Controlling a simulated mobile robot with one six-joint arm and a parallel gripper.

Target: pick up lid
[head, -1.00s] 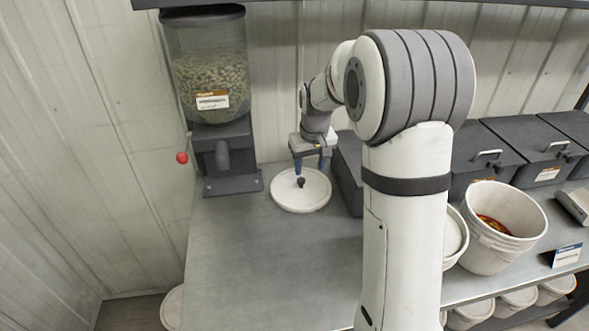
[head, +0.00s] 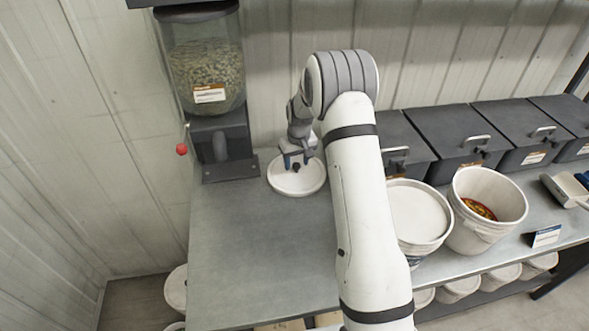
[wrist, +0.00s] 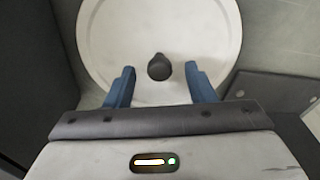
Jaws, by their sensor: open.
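The lid (head: 309,185) is a round white disc with a dark knob (wrist: 159,67) at its middle. In the wrist view the lid (wrist: 110,45) fills the upper middle. My gripper (wrist: 160,80) is open there, one blue finger on each side of the knob, with a gap on both sides. The fingers hold nothing.
A seed dispenser (head: 205,75) with a red-knobbed lever (head: 181,149) stands behind left. Dark bins (head: 455,140) line the back right. A white-topped bucket (head: 418,212) and an open bucket (head: 490,215) stand right of my arm. The worktop (head: 260,260) in front is clear.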

